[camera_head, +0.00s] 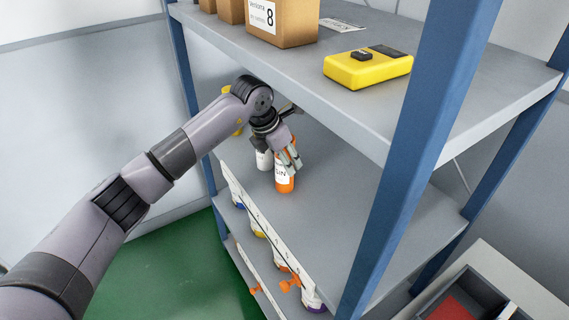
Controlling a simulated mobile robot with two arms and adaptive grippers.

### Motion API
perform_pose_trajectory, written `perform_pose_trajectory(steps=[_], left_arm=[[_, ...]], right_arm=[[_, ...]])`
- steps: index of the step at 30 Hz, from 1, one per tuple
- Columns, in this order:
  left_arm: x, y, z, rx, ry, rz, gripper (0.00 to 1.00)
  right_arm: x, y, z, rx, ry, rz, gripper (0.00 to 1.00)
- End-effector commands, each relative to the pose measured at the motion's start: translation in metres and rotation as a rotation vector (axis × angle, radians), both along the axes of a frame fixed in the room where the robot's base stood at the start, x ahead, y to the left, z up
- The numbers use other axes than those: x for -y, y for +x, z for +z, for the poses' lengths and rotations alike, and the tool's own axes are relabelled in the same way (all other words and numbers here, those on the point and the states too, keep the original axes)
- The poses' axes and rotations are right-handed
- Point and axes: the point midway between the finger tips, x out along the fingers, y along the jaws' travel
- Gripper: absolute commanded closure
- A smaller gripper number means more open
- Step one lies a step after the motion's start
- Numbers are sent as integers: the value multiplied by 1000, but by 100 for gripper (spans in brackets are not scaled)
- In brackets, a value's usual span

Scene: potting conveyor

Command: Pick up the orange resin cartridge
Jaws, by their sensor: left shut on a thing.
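The orange resin cartridge (285,184) stands near the front edge of the middle shelf, with a white label on its side. My left gripper (289,160) reaches in under the top shelf from the left and is shut on the upper part of the cartridge. The cartridge looks upright, and I cannot tell whether its base touches the shelf. The fingers hide part of its top. My right gripper is not in view.
A white bottle (263,159) stands close behind the cartridge. The top shelf (325,105) overhangs, bearing a yellow device (367,70) and cardboard boxes (283,24). A blue post (415,150) stands to the right. The middle shelf (365,205) is clear right of the cartridge.

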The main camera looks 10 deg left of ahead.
Motion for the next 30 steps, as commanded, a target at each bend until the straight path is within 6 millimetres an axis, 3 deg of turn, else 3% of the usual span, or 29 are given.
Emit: perform_pose_trajectory(steps=[12, 22, 27, 30], left_arm=[[0, 0, 0, 0, 0, 0, 99], [0, 1, 3, 3, -1, 0, 100], [0, 1, 16, 7, -1, -1, 100], [-9, -10, 13, 3, 0, 1, 100]], right_arm=[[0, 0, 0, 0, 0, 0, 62], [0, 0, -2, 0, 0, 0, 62], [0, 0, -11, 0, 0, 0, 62], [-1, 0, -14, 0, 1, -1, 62]])
